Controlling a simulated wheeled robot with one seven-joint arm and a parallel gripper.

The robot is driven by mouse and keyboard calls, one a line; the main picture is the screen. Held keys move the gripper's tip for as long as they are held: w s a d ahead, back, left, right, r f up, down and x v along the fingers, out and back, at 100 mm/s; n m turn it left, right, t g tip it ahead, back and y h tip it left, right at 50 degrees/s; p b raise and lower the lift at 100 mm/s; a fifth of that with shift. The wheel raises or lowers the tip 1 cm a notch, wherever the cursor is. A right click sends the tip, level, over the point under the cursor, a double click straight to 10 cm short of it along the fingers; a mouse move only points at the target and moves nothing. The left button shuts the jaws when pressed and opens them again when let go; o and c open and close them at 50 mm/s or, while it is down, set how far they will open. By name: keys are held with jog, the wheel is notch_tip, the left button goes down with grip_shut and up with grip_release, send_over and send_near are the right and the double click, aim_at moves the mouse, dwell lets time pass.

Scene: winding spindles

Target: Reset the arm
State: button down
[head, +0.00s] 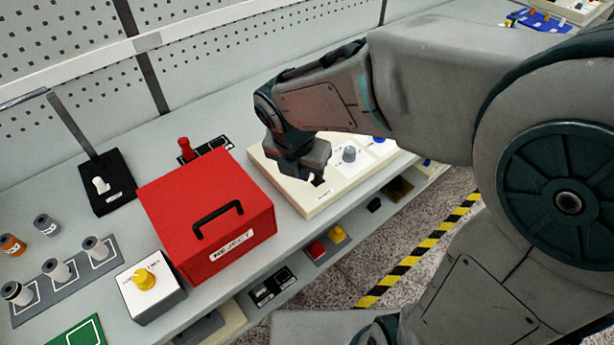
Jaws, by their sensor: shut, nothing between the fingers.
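My arm reaches in from the right of the head view and bends down over the bench. My gripper (318,179) is at its end, shut with nothing held, low over the left part of a cream board (290,195). A grey knob-like piece (349,154) stands on the board just right of my gripper, and a blue piece (378,142) shows farther right. The wrist and forearm hide the back of the board. I cannot tell whether the fingertips touch the board.
A red box marked REJECT (165,212) with a black handle stands left of the board. A white box with a yellow knob (145,280), several grey spools on a dark strip (62,286) and a black stand (105,195) are farther left. Striped tape (420,248) marks the floor.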

jog(key=shift+v, duration=0.75)
jog(key=shift+d, duration=0.15)
jog(key=s+d+r+m, duration=0.1)
jog(key=s+d+m, duration=0.2)
jog(key=m, duration=0.7)
jog(key=s+d+r+m, duration=0.1)
jog(key=s+d+m, duration=0.2)
jog(key=d+m, duration=0.4)
jog(key=s+d+m+y, duration=0.1)
jog(key=s+d+m, duration=0.2)
jog(key=m, duration=1.1)
jog(key=shift+d+r+t, duration=0.3)
jog(key=shift+d+r, duration=0.1)
jog(key=shift+d, duration=0.8)
jog(key=shift+s, duration=0.15)
